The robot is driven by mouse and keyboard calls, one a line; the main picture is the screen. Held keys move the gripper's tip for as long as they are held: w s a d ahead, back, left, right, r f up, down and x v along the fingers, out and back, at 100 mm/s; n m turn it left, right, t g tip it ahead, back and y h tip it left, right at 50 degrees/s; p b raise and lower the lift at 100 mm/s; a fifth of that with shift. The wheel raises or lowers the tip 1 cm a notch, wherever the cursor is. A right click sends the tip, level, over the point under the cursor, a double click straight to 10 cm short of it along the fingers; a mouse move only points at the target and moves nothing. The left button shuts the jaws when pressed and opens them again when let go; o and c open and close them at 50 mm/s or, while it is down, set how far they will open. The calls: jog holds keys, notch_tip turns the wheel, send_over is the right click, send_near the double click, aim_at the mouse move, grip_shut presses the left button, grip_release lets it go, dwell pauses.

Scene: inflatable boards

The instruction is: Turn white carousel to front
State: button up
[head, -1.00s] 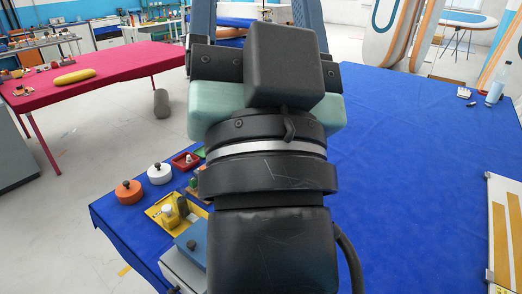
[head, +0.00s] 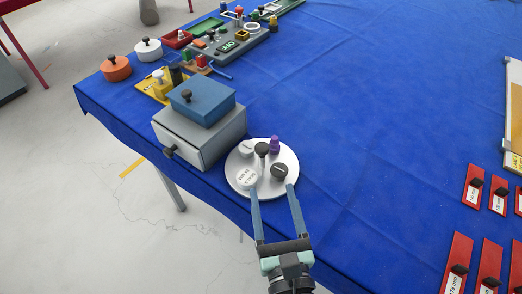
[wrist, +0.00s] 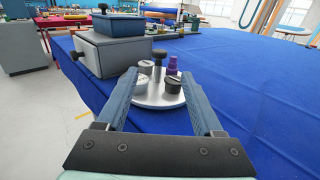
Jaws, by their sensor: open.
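The white carousel (head: 236,164) is a round, pale disc near the front edge of the blue table. It carries a central post with a black knob (head: 262,149), a purple piece (head: 274,144), a dark-topped round piece (head: 279,171) and white pieces, one with lettering (head: 247,178). My gripper (head: 272,189) is open, its two long blue-grey fingers pointing at the carousel from the front, with the tips over or at its near rim. In the wrist view the carousel (wrist: 160,99) shows between the spread fingers. Contact with the pieces cannot be told.
A grey drawer box (head: 196,138) with a blue lidded box (head: 203,102) on top stands just left of the carousel. Orange (head: 116,68) and white (head: 149,50) pots stand behind. Red cards (head: 473,186) lie at the right. The table between is clear.

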aim_at(263, 152)
jog(key=w, duration=0.4)
jog(key=w+a+p, duration=0.1)
jog(key=w, duration=0.3)
jog(key=w+a, duration=0.1)
jog(key=w, duration=0.3)
jog(key=shift+w+r+p, duration=0.15)
jog(key=shift+w+p, duration=0.1)
jog(key=shift+p, duration=0.15)
grip_shut()
dwell(0.8)
